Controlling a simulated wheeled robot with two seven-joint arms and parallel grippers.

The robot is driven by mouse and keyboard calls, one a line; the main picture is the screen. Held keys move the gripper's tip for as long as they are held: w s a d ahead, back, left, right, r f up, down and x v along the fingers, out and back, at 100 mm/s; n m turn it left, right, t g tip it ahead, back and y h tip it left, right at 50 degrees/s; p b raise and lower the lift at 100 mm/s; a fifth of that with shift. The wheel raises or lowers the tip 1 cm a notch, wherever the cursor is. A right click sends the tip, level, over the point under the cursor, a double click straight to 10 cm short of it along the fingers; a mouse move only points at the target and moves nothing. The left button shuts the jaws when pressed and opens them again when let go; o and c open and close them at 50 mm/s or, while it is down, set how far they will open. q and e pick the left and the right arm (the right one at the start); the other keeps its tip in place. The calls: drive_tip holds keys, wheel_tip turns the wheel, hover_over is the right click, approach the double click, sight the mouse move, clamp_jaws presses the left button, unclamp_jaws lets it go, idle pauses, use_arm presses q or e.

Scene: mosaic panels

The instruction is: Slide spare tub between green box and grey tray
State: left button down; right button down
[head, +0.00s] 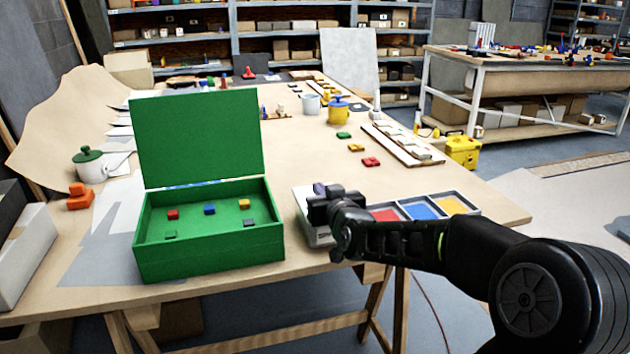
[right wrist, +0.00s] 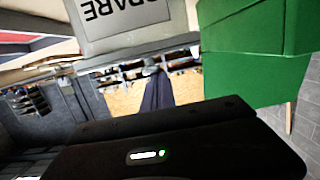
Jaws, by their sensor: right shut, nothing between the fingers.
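The green box (head: 212,264) stands open on the table with its lid upright, small coloured blocks inside. The pale grey spare tub (head: 317,235) stands just right of it, a narrow gap between them. The grey tray (head: 476,211), with red, blue and yellow compartments, lies further right. My right gripper (head: 325,203) is shut and empty at the tub, hiding its right part and the tray's left end; contact is unclear. In the right wrist view the tub (right wrist: 120,42) shows its SPARE label upside down, beside the green box (right wrist: 245,75). My left gripper is out of view.
Behind the tray lie a pale board with tiles (head: 402,143) and small coloured pieces. The table's front edge is close to the tub. Table space behind the tub is clear.

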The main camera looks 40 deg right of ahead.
drive_tip(key=shift+r, duration=0.15)
drive_tip(key=shift+w+d+r, duration=0.1)
drive_tip(key=shift+w+r, duration=0.05)
drive_tip(key=f+v, duration=0.2)
drive_tip(key=v, duration=1)
drive_tip(key=shift+a+r+b, duration=0.2)
drive_tip(key=shift+r+b, duration=0.05)
drive_tip(key=shift+b, duration=0.15)
